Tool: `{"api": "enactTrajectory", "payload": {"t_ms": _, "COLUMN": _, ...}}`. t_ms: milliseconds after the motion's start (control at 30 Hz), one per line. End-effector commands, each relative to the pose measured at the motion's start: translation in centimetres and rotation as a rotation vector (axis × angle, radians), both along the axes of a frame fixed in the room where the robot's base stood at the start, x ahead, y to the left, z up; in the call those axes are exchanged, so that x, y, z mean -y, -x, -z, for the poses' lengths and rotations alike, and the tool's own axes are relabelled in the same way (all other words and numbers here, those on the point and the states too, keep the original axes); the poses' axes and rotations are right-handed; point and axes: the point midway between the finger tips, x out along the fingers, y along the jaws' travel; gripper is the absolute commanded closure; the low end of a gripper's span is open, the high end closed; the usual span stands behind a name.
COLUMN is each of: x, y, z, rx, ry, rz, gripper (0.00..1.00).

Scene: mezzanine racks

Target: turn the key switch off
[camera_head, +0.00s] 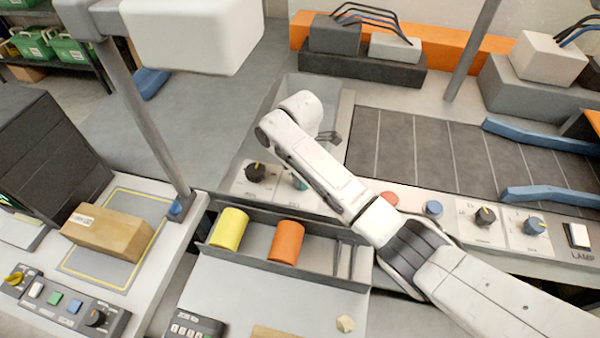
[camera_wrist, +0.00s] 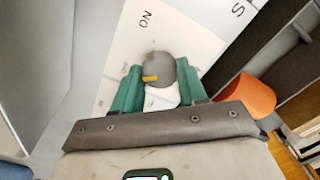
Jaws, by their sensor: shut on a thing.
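The key switch (camera_wrist: 153,62) shows in the wrist view as a round grey knob with a yellow mark, on a pale panel with the lettering "ON" above it. The yellow mark points to the left. My gripper (camera_wrist: 158,80) has a green finger on each side of the knob and is shut on it. In the head view, a bit of a teal finger of my gripper (camera_head: 300,183) shows at the panel beside a black knob (camera_head: 256,171). My arm hides the switch there.
To the right are a red button (camera_head: 389,198), a blue button (camera_head: 433,208), more knobs and a lamp switch (camera_head: 578,236).

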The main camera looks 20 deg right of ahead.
Motion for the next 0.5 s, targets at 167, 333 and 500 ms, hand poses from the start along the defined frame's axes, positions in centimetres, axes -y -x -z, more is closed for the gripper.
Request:
{"api": "enactTrajectory", "payload": {"t_ms": 167, "x": -0.04, "y": -0.01, "z": 0.0, "rx": 0.001, "ry": -0.001, "rz": -0.075, "gripper": 0.89}}
{"api": "enactTrajectory", "payload": {"t_ms": 333, "x": -0.04, "y": -0.01, "z": 0.02, "rx": 0.001, "ry": -0.001, "rz": -0.112, "gripper": 0.89}}
{"api": "enactTrajectory", "payload": {"t_ms": 500, "x": -0.05, "y": -0.01, "z": 0.03, "rx": 0.001, "ry": -0.001, "rz": -0.127, "gripper": 0.89}}
